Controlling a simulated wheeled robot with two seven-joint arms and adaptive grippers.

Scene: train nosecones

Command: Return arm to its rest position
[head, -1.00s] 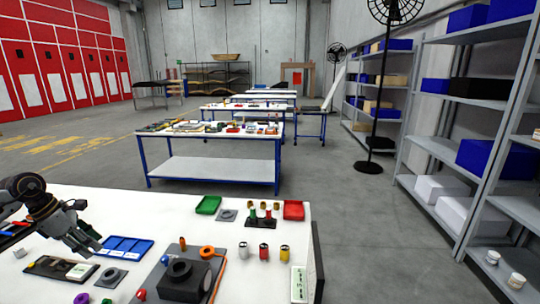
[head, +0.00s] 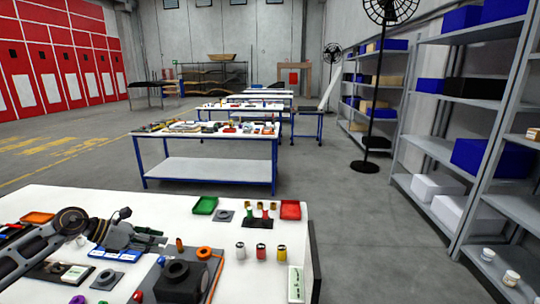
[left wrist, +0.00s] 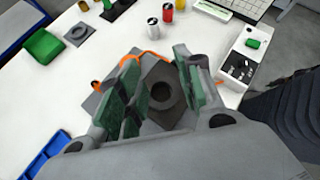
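My left arm reaches in from the left over the near white table (head: 40,203). My left gripper (head: 150,238) is above the blue tray (head: 108,254), left of the dark block with a round hole (head: 180,281). In the left wrist view the two green-padded fingers (left wrist: 160,95) stand apart, and the dark block (left wrist: 162,108) shows beyond the gap between them. I see nothing held. My right gripper is not in view.
The table holds a green tray (head: 204,205), red tray (head: 290,209), orange tray (head: 37,217), several cans such as a red one (head: 261,251), and an orange cable (head: 217,265). A blue-framed table (head: 210,170) stands behind; shelves (head: 480,150) stand at right.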

